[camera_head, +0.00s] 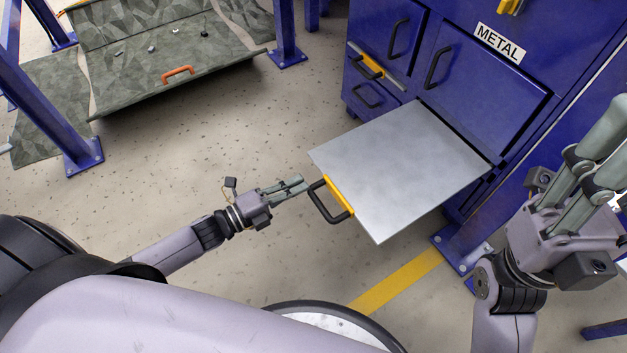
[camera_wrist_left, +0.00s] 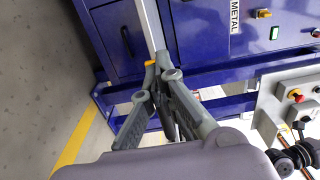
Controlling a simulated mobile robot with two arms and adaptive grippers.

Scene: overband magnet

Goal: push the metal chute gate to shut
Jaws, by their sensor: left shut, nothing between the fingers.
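The metal chute gate (camera_head: 405,170) is a flat grey plate sticking far out of the blue cabinet under the METAL label (camera_head: 499,43). Its outer edge has a yellow bracket (camera_head: 340,195) and a black handle (camera_head: 326,204). My left gripper (camera_head: 301,184) is shut and empty, with its fingertips just left of the handle; I cannot tell whether they touch it. In the left wrist view, the gate shows nearly edge-on as a thin grey strip (camera_wrist_left: 151,25) beyond the fingers, which hide most of the handle. My right gripper (camera_head: 597,150) is at the right edge, partly cut off.
The cabinet (camera_head: 480,85) has other black handles and doors. A blue post foot (camera_head: 462,250) and a yellow floor stripe (camera_head: 398,280) lie near the gate. A grey-green belt or tray (camera_head: 180,55) with small pieces is at the upper left. Open floor (camera_head: 230,130) lies between.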

